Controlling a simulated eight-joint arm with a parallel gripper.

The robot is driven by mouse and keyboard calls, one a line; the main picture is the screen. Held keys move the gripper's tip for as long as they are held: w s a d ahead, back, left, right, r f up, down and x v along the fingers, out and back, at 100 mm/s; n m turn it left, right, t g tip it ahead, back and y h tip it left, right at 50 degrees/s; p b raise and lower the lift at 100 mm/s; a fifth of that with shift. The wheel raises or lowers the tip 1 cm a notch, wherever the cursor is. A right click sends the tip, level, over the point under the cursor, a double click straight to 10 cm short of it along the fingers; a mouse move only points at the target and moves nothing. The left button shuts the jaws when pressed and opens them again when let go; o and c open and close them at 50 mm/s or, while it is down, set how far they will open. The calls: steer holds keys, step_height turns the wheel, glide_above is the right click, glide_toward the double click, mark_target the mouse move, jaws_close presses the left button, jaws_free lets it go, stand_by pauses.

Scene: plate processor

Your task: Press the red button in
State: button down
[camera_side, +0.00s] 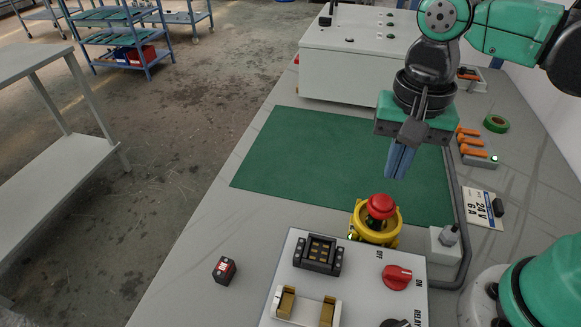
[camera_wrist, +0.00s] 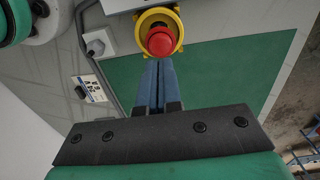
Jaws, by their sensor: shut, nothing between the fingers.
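The red button (camera_side: 380,205) is a mushroom-shaped head standing in a yellow ring housing (camera_side: 392,234) at the back edge of the white control panel. My gripper (camera_side: 398,174) points down, with its blue fingers together and empty. In the side view its tips are above the button and slightly to the right, apart from it. In the wrist view the red button (camera_wrist: 160,41) and yellow housing (camera_wrist: 143,21) lie just beyond the tips of my gripper (camera_wrist: 157,62). The gap in height is hard to judge there.
The panel carries a red rotary knob (camera_side: 397,277), a black connector block (camera_side: 318,252) and a pale holder (camera_side: 304,308). A small black relay (camera_side: 224,270) lies to the left. A grey box with a cable gland (camera_side: 447,241) stands to the right. The green mat (camera_side: 300,160) is clear.

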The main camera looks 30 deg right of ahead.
mark_target(384, 200)
steer(key=shift+f, duration=2.2)
steer(key=shift+f, duration=0.95)
steer(key=shift+r, duration=0.15)
steer(key=shift+w+a+r, duration=0.1)
steer(key=shift+w+r, duration=0.05)
steer(key=shift+r, duration=1.95)
steer(key=shift+w+r, duration=0.1)
steer(key=shift+r, duration=2)
